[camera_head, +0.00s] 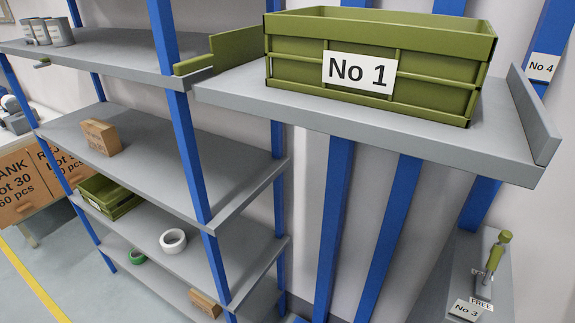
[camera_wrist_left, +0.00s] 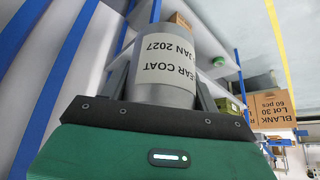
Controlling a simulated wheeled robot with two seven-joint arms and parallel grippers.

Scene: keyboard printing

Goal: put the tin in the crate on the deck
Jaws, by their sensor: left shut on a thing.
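A grey cylindrical tin (camera_wrist_left: 168,48) with a white label reading "EAR COAT" and "JAN 2027" fills the middle of the left wrist view. My left gripper (camera_wrist_left: 162,88) is shut on it, with a dark finger on each side. The tin's lower part is hidden behind the gripper body. In the head view, a green crate (camera_head: 450,92) labelled "No 1" stands upright on a grey deck (camera_head: 400,135). Its inner floor is hidden by its front wall. Neither gripper shows in the head view.
Several grey tins (camera_head: 60,32) stand on the upper left shelf (camera_head: 110,50). Green panels (camera_head: 228,48) stand left of the deck, which has a raised right lip (camera_head: 535,115). Blue posts (camera_head: 180,120) flank lower shelves holding a box (camera_head: 100,137), a smaller green crate (camera_head: 110,197) and tape rolls (camera_head: 173,241).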

